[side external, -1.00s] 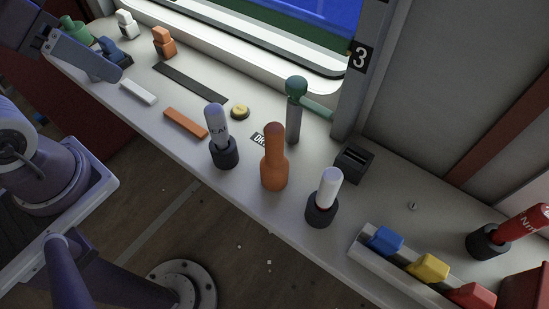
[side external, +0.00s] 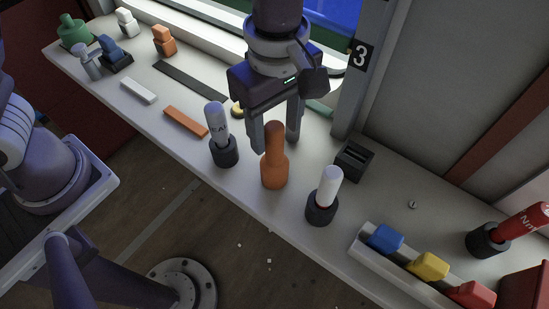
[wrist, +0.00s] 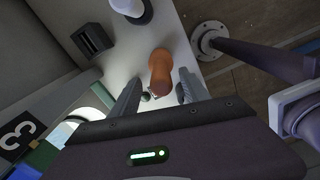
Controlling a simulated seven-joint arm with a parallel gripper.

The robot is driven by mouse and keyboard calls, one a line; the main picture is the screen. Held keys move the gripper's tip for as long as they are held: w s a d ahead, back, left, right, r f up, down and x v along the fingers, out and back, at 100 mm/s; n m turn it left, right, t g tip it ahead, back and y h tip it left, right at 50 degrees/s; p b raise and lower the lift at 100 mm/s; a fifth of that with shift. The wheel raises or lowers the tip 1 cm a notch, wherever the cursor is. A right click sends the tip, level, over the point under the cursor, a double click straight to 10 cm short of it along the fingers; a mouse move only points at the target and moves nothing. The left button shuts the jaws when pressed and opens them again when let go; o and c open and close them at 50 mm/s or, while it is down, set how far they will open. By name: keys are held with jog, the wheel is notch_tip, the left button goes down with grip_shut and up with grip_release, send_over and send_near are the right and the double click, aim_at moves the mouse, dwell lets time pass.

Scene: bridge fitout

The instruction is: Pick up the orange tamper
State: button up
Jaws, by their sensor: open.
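The orange tamper (side external: 274,170) stands upright on the white counter, with a wide base and a narrower rounded top. My gripper (side external: 275,144) is open and points down at it, with one finger on each side of its upper part in the side view. In the wrist view, the tamper (wrist: 160,72) shows just beyond and between the two spread fingers of my gripper (wrist: 158,95). I cannot tell whether a finger touches it.
A pale-topped marker in a dark holder (side external: 222,145) stands close left of the tamper, and a white one in a dark holder (side external: 323,195) close right. A black slotted box (side external: 354,160) is behind right. The counter's front edge (side external: 245,192) is near.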

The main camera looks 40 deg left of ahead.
aim_at(275, 146)
notch_tip(275, 146, down, 5)
grip_shut()
dwell(1.5)
